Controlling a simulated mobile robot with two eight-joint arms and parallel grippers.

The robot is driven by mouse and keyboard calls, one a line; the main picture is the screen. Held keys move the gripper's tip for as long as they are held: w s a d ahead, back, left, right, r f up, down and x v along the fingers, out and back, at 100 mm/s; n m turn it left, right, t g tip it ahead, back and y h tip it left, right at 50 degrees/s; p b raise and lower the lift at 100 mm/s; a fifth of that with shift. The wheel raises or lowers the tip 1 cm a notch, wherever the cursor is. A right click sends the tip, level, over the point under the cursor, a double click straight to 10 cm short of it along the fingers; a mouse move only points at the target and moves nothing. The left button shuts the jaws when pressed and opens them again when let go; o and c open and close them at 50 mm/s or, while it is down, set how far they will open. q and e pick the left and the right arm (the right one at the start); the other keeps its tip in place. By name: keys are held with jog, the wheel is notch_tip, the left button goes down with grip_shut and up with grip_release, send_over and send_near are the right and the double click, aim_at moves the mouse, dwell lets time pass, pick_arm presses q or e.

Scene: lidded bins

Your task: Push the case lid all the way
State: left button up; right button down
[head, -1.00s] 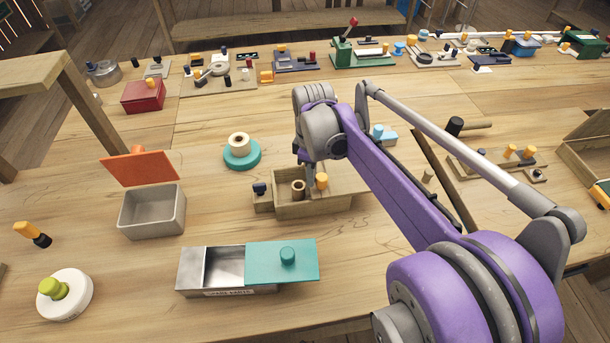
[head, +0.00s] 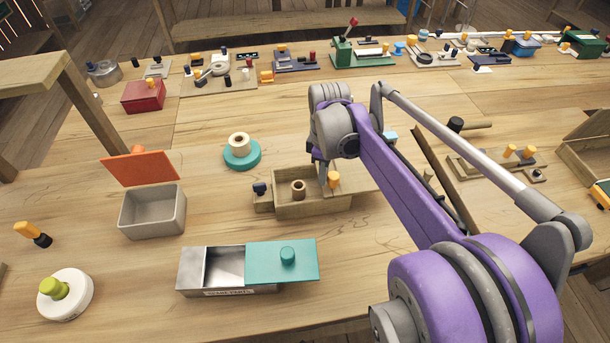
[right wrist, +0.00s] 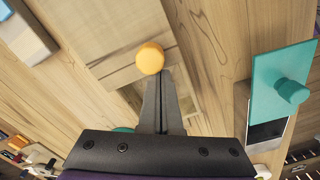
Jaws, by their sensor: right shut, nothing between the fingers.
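A wooden case (head: 300,207) stands mid-table with its top partly open. A wooden cylinder (head: 298,189) shows inside. Its wooden lid (head: 358,178) reaches past the case's right side and carries an orange knob (head: 334,180). My right gripper (head: 323,183) is shut and empty, with its fingertips just left of the knob. In the right wrist view the fingertips (right wrist: 157,82) are close against the orange knob (right wrist: 150,58); I cannot tell whether they touch. My arm hides part of the area behind the lid. My left gripper is not in view.
A metal box (head: 205,270) with a teal sliding lid (head: 300,265) stands in front. A grey box (head: 150,213) with an orange lid (head: 138,168) is at left. A teal disc with a ring (head: 241,155) stands behind. Bare table lies between them.

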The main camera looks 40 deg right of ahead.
jog(key=shift+s+d, duration=0.55)
jog(key=shift+d, duration=0.35)
jog(key=shift+w+a, duration=0.4)
jog(key=shift+a, duration=0.2)
pick_arm(q)
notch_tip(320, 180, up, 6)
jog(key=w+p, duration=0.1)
jog(key=p, duration=0.4)
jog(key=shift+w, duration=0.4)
pick_arm(e)
notch_tip(320, 180, up, 7)
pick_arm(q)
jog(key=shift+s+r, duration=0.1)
